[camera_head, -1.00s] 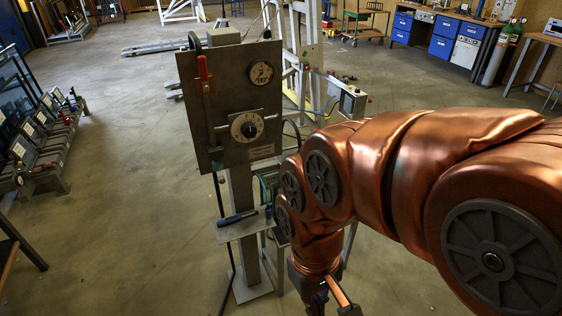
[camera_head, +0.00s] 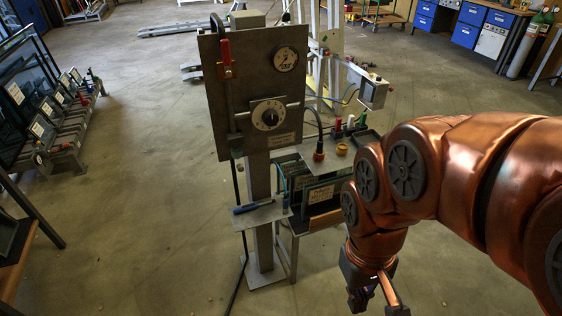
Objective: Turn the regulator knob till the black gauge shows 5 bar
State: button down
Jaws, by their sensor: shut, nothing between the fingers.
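The regulator knob (camera_head: 270,117) is a black knob on a pale round dial, in the lower middle of an upright grey panel (camera_head: 231,112). The gauge (camera_head: 286,59) is a small round dial with a dark rim at the panel's upper right; its reading is too small to tell. A red-handled lever (camera_head: 225,55) sits at the panel's upper left. My gripper (camera_head: 378,308) hangs at the lower right, pointing down, well below and right of the knob and touching nothing that I see. Its fingers are shut and empty, partly cut off by the picture's bottom edge.
A small shelf (camera_head: 262,216) with a blue-handled tool juts from the panel's post. A low bench (camera_head: 316,222) with red, yellow and green items stands right of the post. Racks (camera_head: 56,140) line the left. The floor (camera_head: 155,200) left of the panel is clear.

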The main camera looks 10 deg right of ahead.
aim_at(270, 118)
jog(key=u, duration=0.05)
jog(key=k, duration=0.5)
jog(key=u, duration=1.7)
jog(key=i, duration=0.75)
jog(key=z, duration=0.85)
